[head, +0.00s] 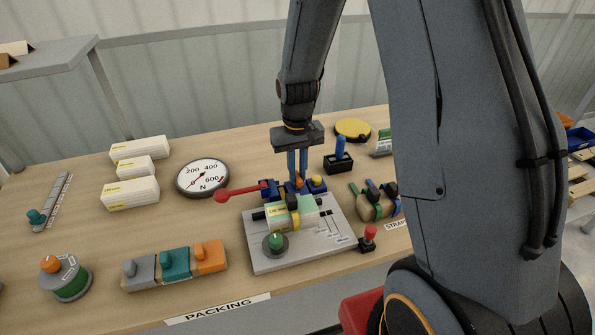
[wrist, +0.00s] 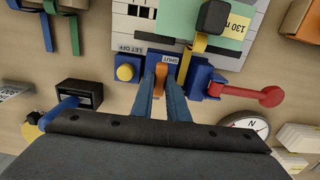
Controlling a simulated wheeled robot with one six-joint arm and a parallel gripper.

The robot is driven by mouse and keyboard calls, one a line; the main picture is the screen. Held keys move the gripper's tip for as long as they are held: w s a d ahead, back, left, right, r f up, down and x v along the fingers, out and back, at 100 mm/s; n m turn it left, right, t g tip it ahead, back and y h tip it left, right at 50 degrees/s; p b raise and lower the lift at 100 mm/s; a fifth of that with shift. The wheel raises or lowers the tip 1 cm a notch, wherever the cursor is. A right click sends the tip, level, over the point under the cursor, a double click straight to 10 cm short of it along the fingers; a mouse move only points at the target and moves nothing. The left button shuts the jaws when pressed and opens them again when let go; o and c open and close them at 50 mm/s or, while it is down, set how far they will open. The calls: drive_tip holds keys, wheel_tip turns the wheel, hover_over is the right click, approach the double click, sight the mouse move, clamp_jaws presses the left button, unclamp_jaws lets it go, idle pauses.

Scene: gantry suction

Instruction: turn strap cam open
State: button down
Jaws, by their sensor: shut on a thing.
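The strap cam is an orange lever (head: 299,181) on a blue block (head: 268,193) at the back edge of the grey fixture plate (head: 260,252). In the wrist view the orange lever (wrist: 160,78) stands between the blue fingers of my gripper (wrist: 161,84), beside a label reading SHUT (wrist: 170,59). My gripper (head: 297,176) points down from above and is shut on this lever. A yellow strap (wrist: 186,64) runs from the block over a green and white package (head: 290,214). The fingers partly hide the lever.
A red-knobbed lever (head: 235,192) sticks out left of the block. A yellow button (head: 317,181) sits close on the right. A round gauge (head: 202,178), white boxes (head: 131,192) and a black holder with a blue handle (head: 339,160) stand around. My arm hides the right side.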

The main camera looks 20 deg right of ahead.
sight(297, 175)
idle(0.4)
drive_tip(key=c, duration=1.7)
unclamp_jaws()
drive_tip(key=shift+r, duration=0.15)
drive_tip(key=shift+r+b, duration=1.05)
drive_tip(key=shift+r, duration=2.75)
drive_tip(key=shift+t, duration=0.7)
drive_tip(key=s, duration=0.5)
drive_tip(key=s+f+b, duration=0.1)
drive_tip(key=s, duration=0.4)
drive_tip(key=s+b, duration=0.1)
drive_tip(key=s, duration=0.4)
drive_tip(key=shift+d+f, duration=0.2)
drive_tip(key=shift+d, duration=0.15)
